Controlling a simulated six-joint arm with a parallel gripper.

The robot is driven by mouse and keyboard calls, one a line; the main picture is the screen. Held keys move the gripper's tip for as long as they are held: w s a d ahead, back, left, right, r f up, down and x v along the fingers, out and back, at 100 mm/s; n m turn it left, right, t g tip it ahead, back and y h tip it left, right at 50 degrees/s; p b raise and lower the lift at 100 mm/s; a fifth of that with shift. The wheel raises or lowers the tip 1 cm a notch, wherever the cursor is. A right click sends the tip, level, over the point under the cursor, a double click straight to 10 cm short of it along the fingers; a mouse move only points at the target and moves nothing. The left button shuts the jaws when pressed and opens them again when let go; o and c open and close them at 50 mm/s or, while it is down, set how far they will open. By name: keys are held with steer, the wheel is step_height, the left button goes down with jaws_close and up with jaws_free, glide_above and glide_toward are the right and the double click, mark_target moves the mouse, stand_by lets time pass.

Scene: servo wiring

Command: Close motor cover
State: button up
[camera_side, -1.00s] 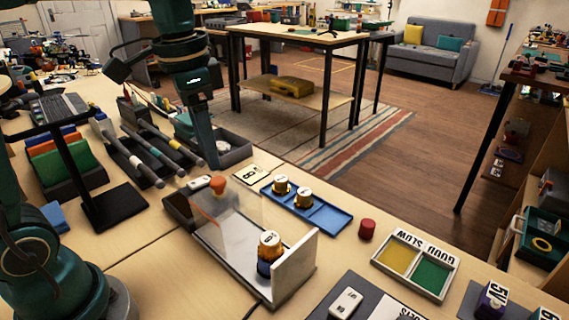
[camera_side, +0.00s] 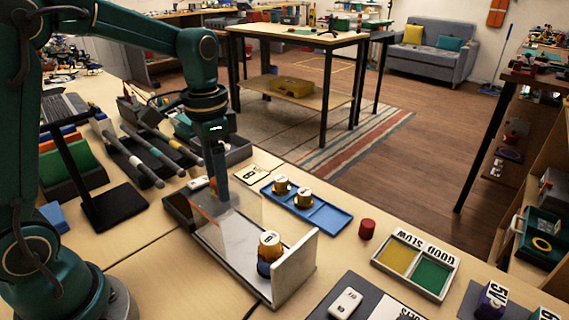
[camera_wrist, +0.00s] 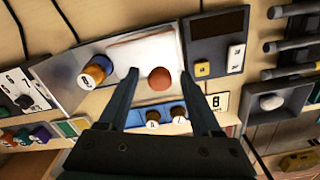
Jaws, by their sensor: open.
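The motor cover (camera_side: 248,208) is a clear panel standing open and tilted at the left part of the motor fixture (camera_side: 245,262). Its orange knob (camera_wrist: 160,79) shows between my fingers in the wrist view; the gripper hides it in the side view. A gold and blue motor (camera_side: 269,247) stands upright at the fixture's right end, by the grey end plate; it also shows in the wrist view (camera_wrist: 95,70). My gripper (camera_wrist: 160,73) is open, its fingers on either side of the knob. I cannot tell whether they touch it. In the side view my gripper (camera_side: 218,192) points down at the cover's top.
A blue tray (camera_side: 335,221) with two gold motors lies behind the fixture. A red cylinder (camera_side: 367,229) and a sorting tray with yellow and green fields (camera_side: 415,262) stand to the right. Tool rack (camera_side: 150,158) lies left.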

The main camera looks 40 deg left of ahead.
jaws_close()
stand_by(1.4)
